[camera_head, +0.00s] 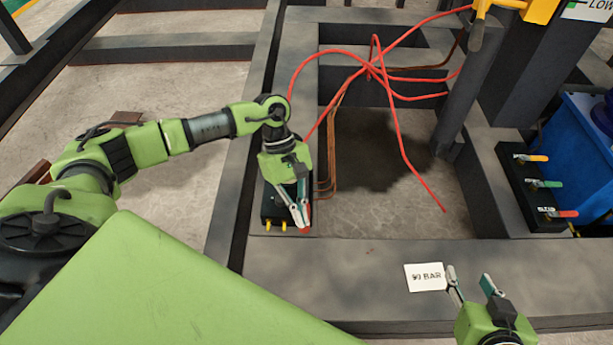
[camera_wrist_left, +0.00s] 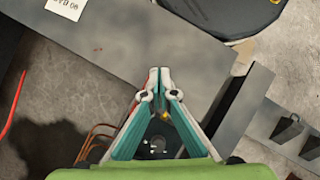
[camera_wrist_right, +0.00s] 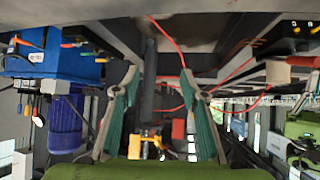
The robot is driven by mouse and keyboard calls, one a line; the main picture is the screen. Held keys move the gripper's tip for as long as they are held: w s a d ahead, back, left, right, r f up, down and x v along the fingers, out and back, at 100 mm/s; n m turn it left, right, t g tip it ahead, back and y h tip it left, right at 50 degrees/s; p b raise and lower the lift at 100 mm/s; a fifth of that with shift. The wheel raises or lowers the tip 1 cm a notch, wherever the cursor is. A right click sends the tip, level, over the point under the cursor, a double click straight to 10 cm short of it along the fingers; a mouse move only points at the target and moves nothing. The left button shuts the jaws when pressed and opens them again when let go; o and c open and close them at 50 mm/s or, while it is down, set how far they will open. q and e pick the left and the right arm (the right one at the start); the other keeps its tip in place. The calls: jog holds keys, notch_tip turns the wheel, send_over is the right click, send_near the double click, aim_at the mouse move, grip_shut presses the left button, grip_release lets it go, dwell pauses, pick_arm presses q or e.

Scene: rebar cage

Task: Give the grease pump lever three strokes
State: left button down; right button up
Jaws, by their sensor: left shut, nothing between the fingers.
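My left gripper (camera_head: 302,228) is shut and empty, its fingertips pointing down over a black block (camera_head: 269,212) on the dark frame. A small red part shows right at those fingertips, and I cannot tell if they touch it. In the left wrist view the fingers (camera_wrist_left: 154,72) meet at their tips. My right gripper (camera_head: 470,276) is open and empty over the front beam, beside a white card (camera_head: 424,277) reading "90 BAR". It also shows open in the right wrist view (camera_wrist_right: 160,80). I cannot clearly make out the grease pump lever; the left gripper partly covers the block.
Red hoses (camera_head: 400,140) loop over the frame opening. A black block with orange, green and red handles (camera_head: 540,184) sits at the right, beside a blue container (camera_head: 580,140). A yellow part (camera_head: 540,8) is at the top right. The front beam (camera_head: 340,270) is mostly clear.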

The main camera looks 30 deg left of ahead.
pick_arm(q)
jog(key=shift+s+f, duration=0.1)
jog(key=shift+f, duration=0.2)
pick_arm(e)
jog(key=shift+w+a+r+t, duration=0.3)
jog(key=shift+w+r+t, duration=0.1)
jog(key=shift+w+r, duration=0.1)
jog(key=shift+w+a+r+t, duration=0.25)
jog(key=shift+w+r+t, duration=0.15)
jog(key=shift+w+r, duration=0.1)
pick_arm(q)
jog(key=shift+b, duration=0.3)
jog(key=shift+s+d+f, duration=0.1)
jog(key=shift+f, duration=0.2)
jog(key=shift+w+r, duration=0.25)
jog(key=shift+r, duration=0.15)
jog(key=w+d+p+v, duration=0.1)
jog(key=w+d+v, duration=0.1)
jog(key=v, duration=1)
pick_arm(e)
jog(key=s+f+g, duration=0.1)
jog(key=s+d+f+g, duration=0.1)
jog(key=s+f, duration=0.1)
jog(key=shift+s+d+f, duration=0.1)
jog(key=shift+s+d, duration=0.05)
jog(key=shift+d, duration=0.05)
